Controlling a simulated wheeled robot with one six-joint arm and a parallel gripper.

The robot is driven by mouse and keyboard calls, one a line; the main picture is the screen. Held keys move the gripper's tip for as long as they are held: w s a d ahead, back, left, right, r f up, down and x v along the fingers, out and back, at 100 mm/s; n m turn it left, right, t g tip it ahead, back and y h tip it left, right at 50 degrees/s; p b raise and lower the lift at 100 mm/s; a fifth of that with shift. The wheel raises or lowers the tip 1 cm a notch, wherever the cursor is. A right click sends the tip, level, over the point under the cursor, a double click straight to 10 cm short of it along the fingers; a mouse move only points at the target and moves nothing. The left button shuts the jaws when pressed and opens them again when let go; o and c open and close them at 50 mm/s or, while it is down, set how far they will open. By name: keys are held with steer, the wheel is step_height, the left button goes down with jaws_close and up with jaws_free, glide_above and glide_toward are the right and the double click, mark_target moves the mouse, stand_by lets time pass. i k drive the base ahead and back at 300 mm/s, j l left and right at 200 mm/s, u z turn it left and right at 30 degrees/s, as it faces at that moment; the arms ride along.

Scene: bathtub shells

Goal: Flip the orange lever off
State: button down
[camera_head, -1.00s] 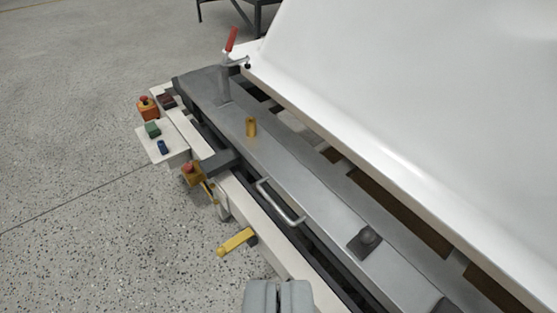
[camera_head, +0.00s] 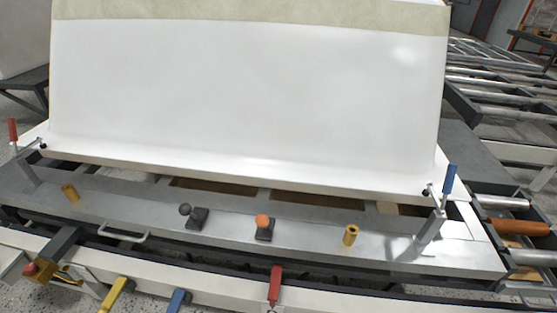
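A small lever with an orange ball knob (camera_head: 263,221) stands on a dark base on the grey metal rail, near the middle of the picture. Its base (camera_head: 265,235) sits below the knob, and the knob looks roughly over the base's back part. A similar lever with a black knob (camera_head: 185,210) stands to its left, its base to the right of the knob. My gripper does not show in this view.
A large white shell stands behind the rail. A red-handled clamp (camera_head: 13,130) is at left, a blue-handled clamp (camera_head: 449,180) at right. Yellow (camera_head: 112,294), blue (camera_head: 177,300) and red (camera_head: 275,284) handles stick out along the front edge. A metal grab handle (camera_head: 122,234) lies left.

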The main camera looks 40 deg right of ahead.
mark_target(262, 220)
steer(key=k+z, duration=0.3)
steer(key=k, duration=0.3)
steer(key=k+l+z, duration=0.1)
steer(key=k+z, duration=0.2)
steer(key=k, duration=0.3)
